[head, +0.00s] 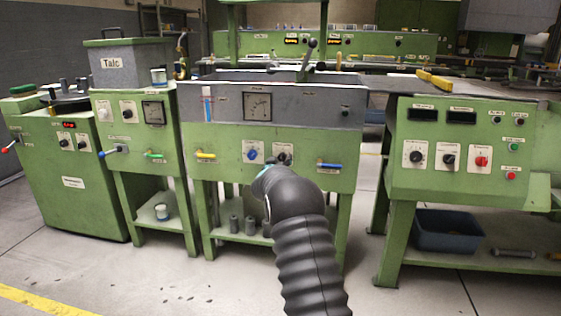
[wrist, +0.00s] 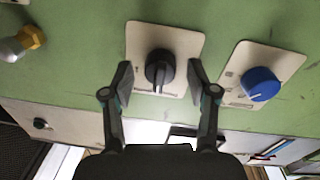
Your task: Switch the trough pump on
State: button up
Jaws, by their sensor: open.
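A black rotary switch (wrist: 160,68) on a pale plate sits on the green front panel, and I cannot read its label. My gripper (wrist: 159,78) is open in the wrist view, with one finger on each side of this switch. I cannot tell whether the fingers touch it. In the head view, the black switch (head: 284,158) is on the middle green unit, just beyond my arm's end, which hides most of the gripper. A blue knob (wrist: 261,84) on its own plate is beside it in the wrist view; it also shows in the head view (head: 251,154).
A blue lever valve (head: 331,165) is right of the switch and a yellow one (head: 205,155) is left. A control cabinet (head: 457,180) with more knobs stands at the right. A Talc box (head: 130,66) is at the left. Open floor lies in front of the units.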

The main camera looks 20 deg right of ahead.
grip_shut()
jog(key=shift+m, duration=0.3)
jog(key=shift+m+b, duration=3.35)
jog(key=shift+m, duration=2.15)
jog(key=shift+r+y, duration=0.1)
jog(key=shift+y, duration=0.3)
